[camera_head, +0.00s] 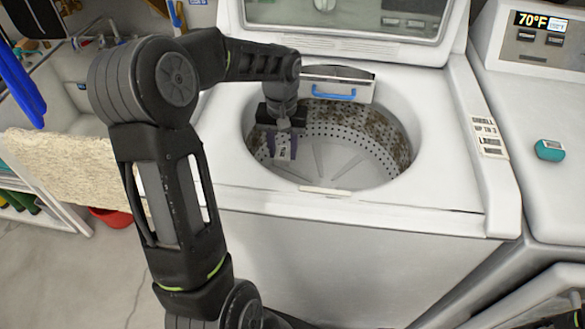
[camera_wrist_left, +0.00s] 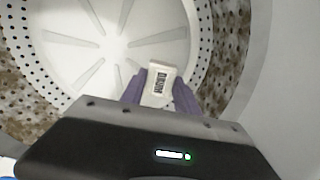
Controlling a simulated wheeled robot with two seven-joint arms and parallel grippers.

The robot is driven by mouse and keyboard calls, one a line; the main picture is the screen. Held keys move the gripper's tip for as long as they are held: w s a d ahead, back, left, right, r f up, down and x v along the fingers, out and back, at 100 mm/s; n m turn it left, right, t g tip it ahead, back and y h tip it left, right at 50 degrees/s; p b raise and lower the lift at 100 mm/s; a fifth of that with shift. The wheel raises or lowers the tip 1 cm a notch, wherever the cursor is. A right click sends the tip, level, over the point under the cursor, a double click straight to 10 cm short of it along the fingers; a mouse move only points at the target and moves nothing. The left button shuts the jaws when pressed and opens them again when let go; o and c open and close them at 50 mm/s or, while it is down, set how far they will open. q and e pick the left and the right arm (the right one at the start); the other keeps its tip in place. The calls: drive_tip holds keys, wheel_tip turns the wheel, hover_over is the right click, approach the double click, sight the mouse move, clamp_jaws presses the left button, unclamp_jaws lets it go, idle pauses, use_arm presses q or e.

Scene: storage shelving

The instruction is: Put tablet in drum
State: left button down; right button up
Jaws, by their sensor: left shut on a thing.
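The tablet is a small white block with dark print. It shows in the left wrist view (camera_wrist_left: 159,84) and small in the head view (camera_head: 283,152). My left gripper (camera_head: 283,146) is shut on it, with a purple finger on each side, also in the left wrist view (camera_wrist_left: 157,88). The gripper reaches down into the open top of the white washer, inside the drum (camera_head: 350,150). The drum has a perforated wall with brown stains and a pale ribbed bottom (camera_wrist_left: 95,35). The tablet is held above the drum bottom.
The washer lid (camera_head: 345,25) stands open behind the drum. A drawer with a blue handle (camera_head: 333,93) sits at the opening's back edge. A second machine with a teal and white object (camera_head: 549,150) stands right. A beige towel (camera_head: 65,168) hangs left.

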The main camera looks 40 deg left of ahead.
use_arm(q)
drive_tip(key=shift+f, duration=1)
drive_tip(key=shift+f, duration=1.85)
drive_tip(key=shift+f+b, duration=0.6)
drive_tip(key=c, duration=0.9)
unclamp_jaws()
